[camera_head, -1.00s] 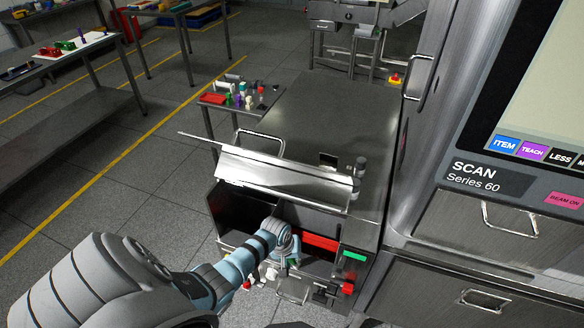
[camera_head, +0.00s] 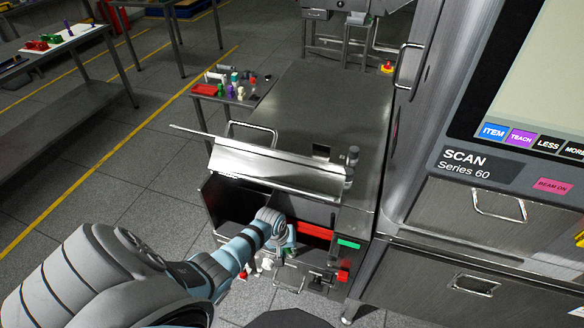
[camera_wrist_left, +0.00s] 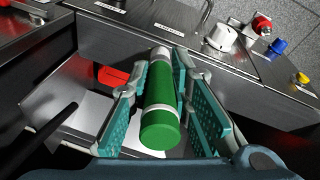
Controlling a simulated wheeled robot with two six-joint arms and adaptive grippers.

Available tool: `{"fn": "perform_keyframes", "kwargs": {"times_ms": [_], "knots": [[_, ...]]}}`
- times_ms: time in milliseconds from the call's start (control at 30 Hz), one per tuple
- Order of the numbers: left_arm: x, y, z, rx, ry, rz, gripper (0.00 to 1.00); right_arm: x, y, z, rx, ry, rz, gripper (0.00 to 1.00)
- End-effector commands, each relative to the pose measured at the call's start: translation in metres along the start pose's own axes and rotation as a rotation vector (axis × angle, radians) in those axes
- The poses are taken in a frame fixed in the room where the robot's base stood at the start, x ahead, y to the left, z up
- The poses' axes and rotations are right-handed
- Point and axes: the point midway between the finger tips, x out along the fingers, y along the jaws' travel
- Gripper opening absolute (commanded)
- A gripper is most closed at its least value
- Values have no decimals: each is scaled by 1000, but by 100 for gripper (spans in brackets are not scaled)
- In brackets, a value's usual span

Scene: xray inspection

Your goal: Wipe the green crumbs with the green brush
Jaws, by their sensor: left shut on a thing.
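My left gripper (camera_wrist_left: 166,72) has teal padded fingers on both sides of a green cylinder with pale bands, which looks like the green brush (camera_wrist_left: 160,118). It is shut on this thing and holds it over the front compartment of a steel machine (camera_head: 335,110). No bristles show. I cannot make out green crumbs in either view. My right gripper is not in view.
A tilted steel lid (camera_head: 270,172) stands above the compartment. A red piece (camera_wrist_left: 112,76) lies inside it. Red, blue and yellow knobs line the panel in the wrist view. A side table (camera_head: 236,97) holds small bottles and a red tray. The scanner cabinet (camera_head: 430,265) stands right.

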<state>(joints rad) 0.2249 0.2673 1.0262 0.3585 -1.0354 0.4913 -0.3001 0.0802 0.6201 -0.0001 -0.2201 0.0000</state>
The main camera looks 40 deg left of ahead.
Motion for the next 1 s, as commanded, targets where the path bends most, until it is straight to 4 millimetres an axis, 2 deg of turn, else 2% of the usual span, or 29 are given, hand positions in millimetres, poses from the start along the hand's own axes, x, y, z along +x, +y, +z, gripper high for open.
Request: {"fn": "perform_keyframes", "kwargs": {"times_ms": [300, 633, 1000], "knots": [[0, 1, 1, 0, 0, -1, 0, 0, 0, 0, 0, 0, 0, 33], [2, 19, 8, -1, -1, 1, 0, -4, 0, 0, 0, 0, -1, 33], [2, 16, 6, 0, 1, -1, 0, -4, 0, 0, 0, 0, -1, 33]]}}
